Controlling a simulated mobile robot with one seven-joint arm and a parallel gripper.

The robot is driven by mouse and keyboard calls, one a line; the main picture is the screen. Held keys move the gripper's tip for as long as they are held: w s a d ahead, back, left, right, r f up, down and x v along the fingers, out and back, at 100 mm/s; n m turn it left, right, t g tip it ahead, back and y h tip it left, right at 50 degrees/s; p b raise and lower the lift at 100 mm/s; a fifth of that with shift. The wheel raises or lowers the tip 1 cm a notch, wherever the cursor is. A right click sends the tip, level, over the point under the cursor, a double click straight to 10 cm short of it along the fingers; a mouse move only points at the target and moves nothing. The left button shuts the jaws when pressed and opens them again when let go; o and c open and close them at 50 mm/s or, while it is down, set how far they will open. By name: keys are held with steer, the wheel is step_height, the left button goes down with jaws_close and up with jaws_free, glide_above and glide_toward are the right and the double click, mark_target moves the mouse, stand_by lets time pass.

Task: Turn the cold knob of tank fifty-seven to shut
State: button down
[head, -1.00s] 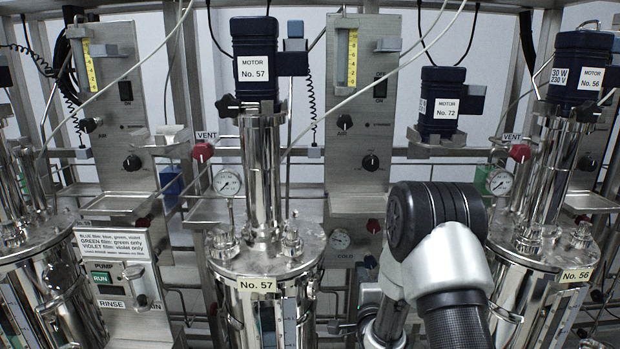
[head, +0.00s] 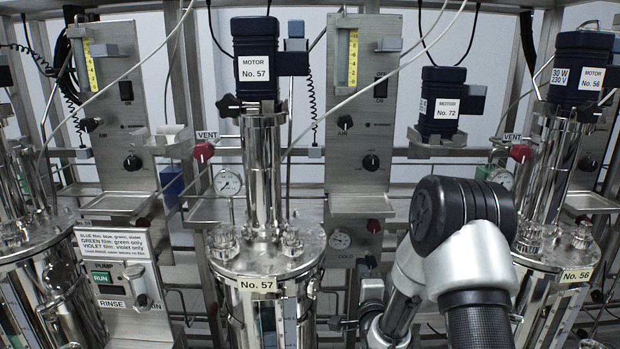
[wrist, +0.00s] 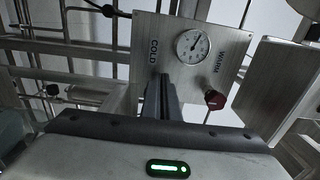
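Tank No. 57 (head: 262,268) stands left of centre in the head view, steel, with its number label on the front. To its right is a panel with a round gauge (head: 340,239), a red knob (head: 374,226) and the word COLD. In the wrist view, the panel (wrist: 226,45) shows COLD and WARM, and the red knob (wrist: 214,100) is at the WARM side. My gripper (wrist: 165,82) reaches toward the COLD side; its dark fingers look close together and hide the cold knob.
Motor No. 57 (head: 264,62) stands above the tank. Tank No. 56 (head: 560,262) is close on the right of my arm. Steel pipes (wrist: 88,20) run beside the panel, and a steel box (wrist: 270,90) is on its other side.

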steer(key=shift+r, duration=0.1)
stand_by(0.3)
steer(key=s, duration=0.6)
steer(key=shift+a, duration=0.2)
